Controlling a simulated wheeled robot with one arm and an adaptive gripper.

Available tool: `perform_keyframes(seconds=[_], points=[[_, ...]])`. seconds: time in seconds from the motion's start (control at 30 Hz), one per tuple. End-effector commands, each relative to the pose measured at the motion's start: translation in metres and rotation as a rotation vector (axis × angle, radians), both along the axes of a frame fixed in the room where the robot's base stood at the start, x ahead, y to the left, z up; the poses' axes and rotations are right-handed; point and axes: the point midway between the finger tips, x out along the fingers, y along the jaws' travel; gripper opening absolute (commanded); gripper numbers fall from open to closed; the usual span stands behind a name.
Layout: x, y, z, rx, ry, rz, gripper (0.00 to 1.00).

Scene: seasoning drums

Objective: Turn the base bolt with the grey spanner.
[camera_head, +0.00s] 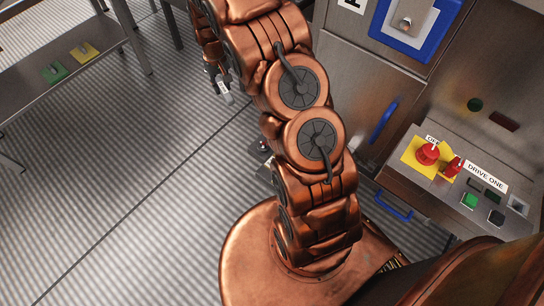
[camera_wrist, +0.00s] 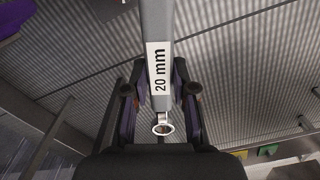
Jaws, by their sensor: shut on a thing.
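My gripper (camera_wrist: 160,92) is shut on the grey spanner (camera_wrist: 156,22), with one dark finger on each side of its shaft. The spanner has a white "20 mm" label and a ring end towards the bottom of the wrist view. Its far end runs out of the top of that view. In the camera_head view the labelled spanner (camera_head: 224,90) shows small, beside my arm at the upper left, over the floor. My arm hides most of the gripper there. I cannot clearly make out the base bolt; a small metal fitting (camera_head: 263,147) shows partly behind my arm.
A steel bench (camera_head: 70,70) at the left holds a green piece (camera_head: 54,73) and a yellow piece (camera_head: 84,52). At the right stands a steel cabinet (camera_head: 350,75) with blue handles and a "DRIVE ONE" control panel with a red button (camera_head: 427,153). The ribbed floor (camera_head: 130,170) between is clear.

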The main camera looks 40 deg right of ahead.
Motion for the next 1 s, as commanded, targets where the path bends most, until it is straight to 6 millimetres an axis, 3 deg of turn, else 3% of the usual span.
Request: perform_keyframes(seconds=[0.03,0.1,0.37,0.6,0.8,1.0], points=[[-0.007,-0.009,-0.032,0.002,0.011,-0.013,0.0],[-0.014,-0.019,-0.063,0.003,0.011,-0.027,0.0],[-0.049,-0.055,-0.176,0.003,0.007,-0.082,0.0],[-0.097,-0.08,-0.276,0.005,0.009,-0.129,0.0],[-0.131,-0.092,-0.332,0.002,0.001,-0.157,0.0],[-0.148,-0.096,-0.355,0.001,-0.001,-0.167,0.0]])
